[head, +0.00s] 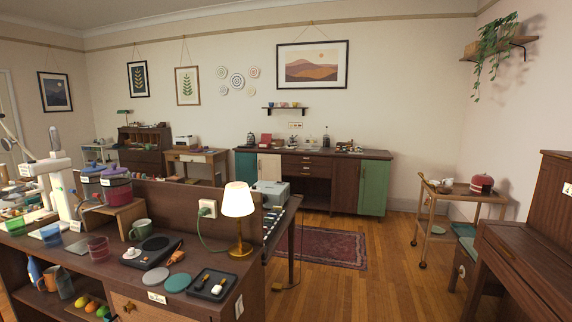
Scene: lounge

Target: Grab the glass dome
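I cannot make out a clear glass dome for certain. A small dark, dome-like shape (250,139) stands at the left end of the far sideboard (330,160), too small to tell if it is glass. A red rounded, dome-like thing (482,183) sits on the top shelf of the wooden trolley (455,192) at the right, and its material is unclear. Neither of my grippers shows in the head view.
A cluttered wooden counter (130,268) is close at the left, with a lit lamp (238,215), mugs and trays. A dark wooden piece (530,260) stands close at the right. Open floor (395,255) and a red rug (325,248) lie between, towards the sideboard.

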